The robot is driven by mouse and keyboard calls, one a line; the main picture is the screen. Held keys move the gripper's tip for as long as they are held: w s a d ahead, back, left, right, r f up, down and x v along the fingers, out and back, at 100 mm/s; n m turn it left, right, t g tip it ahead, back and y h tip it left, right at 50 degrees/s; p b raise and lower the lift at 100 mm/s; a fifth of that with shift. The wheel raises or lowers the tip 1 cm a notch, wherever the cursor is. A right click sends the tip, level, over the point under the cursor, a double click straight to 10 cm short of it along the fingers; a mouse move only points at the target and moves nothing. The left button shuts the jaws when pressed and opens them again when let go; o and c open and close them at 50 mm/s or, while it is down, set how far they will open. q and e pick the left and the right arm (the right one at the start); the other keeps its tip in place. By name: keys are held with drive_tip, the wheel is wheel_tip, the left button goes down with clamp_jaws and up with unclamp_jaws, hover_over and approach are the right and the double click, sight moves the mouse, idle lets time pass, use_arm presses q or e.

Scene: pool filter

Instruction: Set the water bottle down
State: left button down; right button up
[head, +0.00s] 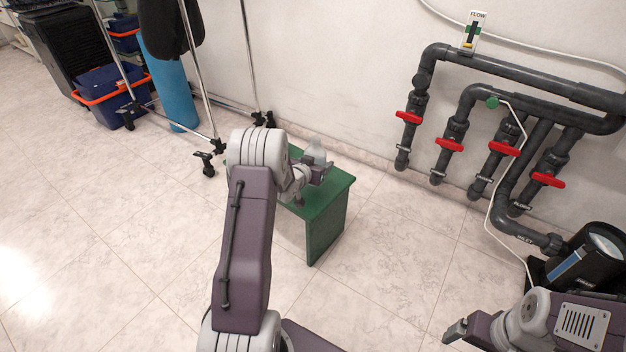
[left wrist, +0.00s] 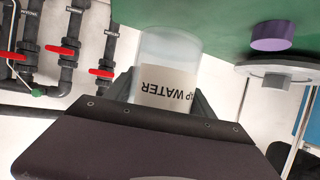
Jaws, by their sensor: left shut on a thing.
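The water bottle (left wrist: 168,72) is a clear, pale container with a white label whose lettering, partly readable as "WATER", appears upside down in the left wrist view. My left gripper (left wrist: 160,98) is shut on it, with dark fingers at its two sides. In the head view the bottle (head: 314,153) shows only in part, behind my left gripper (head: 318,172), over the green stool (head: 327,222). The stool's green top also fills the upper part of the left wrist view (left wrist: 225,20). I cannot tell whether the bottle touches it. My right gripper (head: 456,331) is low at the right, away from the stool.
Dark pipes with red valve handles (head: 450,145) line the wall. A black pump (head: 590,255) stands at the right. A wheeled metal rack (head: 205,90) stands behind the stool, at left.

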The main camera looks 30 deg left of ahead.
use_arm(q)
drive_tip(key=shift+a+f, duration=0.3)
drive_tip(key=shift+a, duration=0.2)
wheel_tip(320, 180, down, 4)
drive_tip(key=b, duration=0.4)
drive_tip(key=shift+f, duration=0.2)
drive_tip(key=shift+r+p, duration=0.25)
drive_tip(key=shift+p, duration=0.05)
drive_tip(key=shift+f, duration=0.2)
drive_tip(key=shift+c, duration=1.8)
unclamp_jaws()
